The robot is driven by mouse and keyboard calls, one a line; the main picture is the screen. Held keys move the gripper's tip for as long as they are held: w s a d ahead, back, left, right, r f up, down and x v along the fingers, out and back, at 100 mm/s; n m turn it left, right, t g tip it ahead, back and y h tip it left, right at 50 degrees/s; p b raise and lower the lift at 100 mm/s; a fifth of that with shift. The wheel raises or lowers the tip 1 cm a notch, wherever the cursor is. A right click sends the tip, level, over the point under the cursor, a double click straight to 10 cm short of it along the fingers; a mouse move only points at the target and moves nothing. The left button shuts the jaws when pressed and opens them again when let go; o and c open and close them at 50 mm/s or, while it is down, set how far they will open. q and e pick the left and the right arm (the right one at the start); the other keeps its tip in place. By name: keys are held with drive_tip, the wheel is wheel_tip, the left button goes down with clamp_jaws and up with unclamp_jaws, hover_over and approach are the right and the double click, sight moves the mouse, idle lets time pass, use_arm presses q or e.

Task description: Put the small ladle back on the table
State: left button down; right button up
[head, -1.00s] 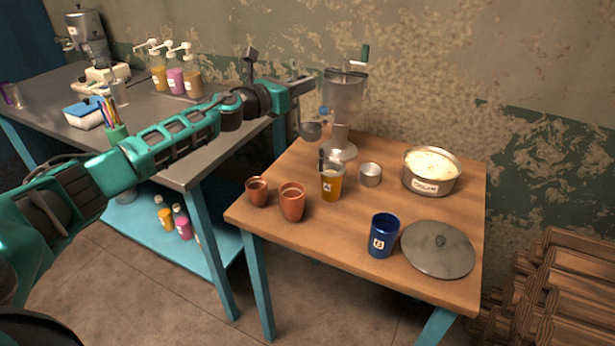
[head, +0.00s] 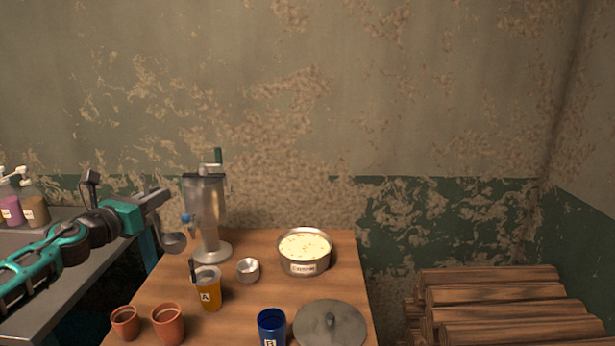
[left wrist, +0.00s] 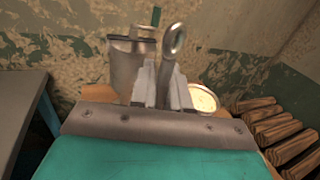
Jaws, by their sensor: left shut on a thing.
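My left gripper (head: 160,200) is shut on the small ladle (head: 173,243), a grey metal ladle with a round bowl. The bowl hangs below the fingers, just left of the metal dispenser and seemingly above the back left of the wooden table (head: 255,320). In the left wrist view, the ladle's handle with its ringed end (left wrist: 176,42) rises between the fingers (left wrist: 163,88). The bowl is hidden there. My right gripper is not in view.
The dispenser (head: 208,225) stands close right of the ladle. Stacked wood (head: 500,305) lies right.

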use_arm(q)
drive_tip(key=shift+w+d+r+p, duration=0.25)
drive_tip(key=shift+w+r+p, duration=0.05)
idle(0.8)
drive_tip(key=shift+a, duration=0.1)
